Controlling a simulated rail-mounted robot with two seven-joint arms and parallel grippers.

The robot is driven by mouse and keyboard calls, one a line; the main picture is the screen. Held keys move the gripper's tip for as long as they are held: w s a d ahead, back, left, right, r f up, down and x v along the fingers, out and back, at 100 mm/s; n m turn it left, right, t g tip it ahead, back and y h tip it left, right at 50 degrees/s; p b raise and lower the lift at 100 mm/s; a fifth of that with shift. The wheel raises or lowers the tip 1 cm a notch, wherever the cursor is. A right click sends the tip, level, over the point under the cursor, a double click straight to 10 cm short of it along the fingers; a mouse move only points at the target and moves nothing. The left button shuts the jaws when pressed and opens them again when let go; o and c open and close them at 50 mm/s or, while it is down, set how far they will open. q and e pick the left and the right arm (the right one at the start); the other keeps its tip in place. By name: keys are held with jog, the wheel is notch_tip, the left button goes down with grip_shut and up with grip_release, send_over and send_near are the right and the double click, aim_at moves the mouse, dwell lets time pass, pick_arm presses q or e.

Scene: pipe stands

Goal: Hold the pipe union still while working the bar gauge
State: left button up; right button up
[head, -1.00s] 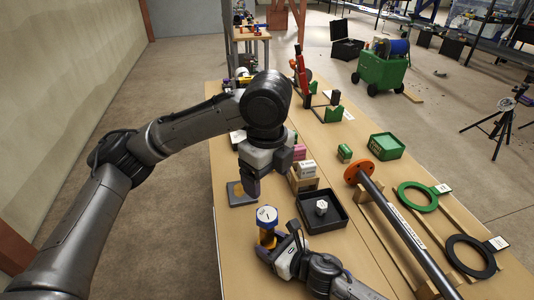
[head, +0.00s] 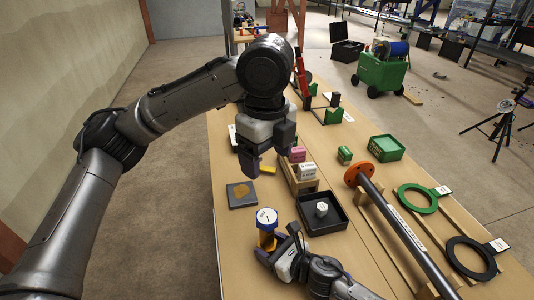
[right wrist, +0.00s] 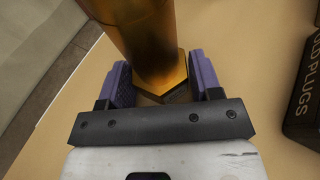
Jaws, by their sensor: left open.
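The bar gauge (head: 266,216) has a round white dial with a blue rim, and it stands upright on top of the brass pipe union (head: 267,239) near the table's left edge. My right gripper (head: 275,251) is low at the union. In the right wrist view its purple fingers lie on both sides of the union's hex (right wrist: 163,88) and appear shut on it. My left gripper (head: 267,160) is open and empty, above the table and farther back than the gauge. The union's lower end is partly hidden by my right gripper in the head view.
A square plate with a tan patch (head: 242,196) lies behind the gauge. A black tray (head: 334,224) holding a white piece stands to the right. Beyond it are a wooden block with boxes (head: 300,184), a long flanged pipe (head: 405,233) and a green box (head: 385,149).

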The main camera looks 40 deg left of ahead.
jog(key=o, duration=0.4)
jog(key=shift+d, duration=0.1)
jog(key=v, duration=1.2)
jog(key=shift+r, duration=0.15)
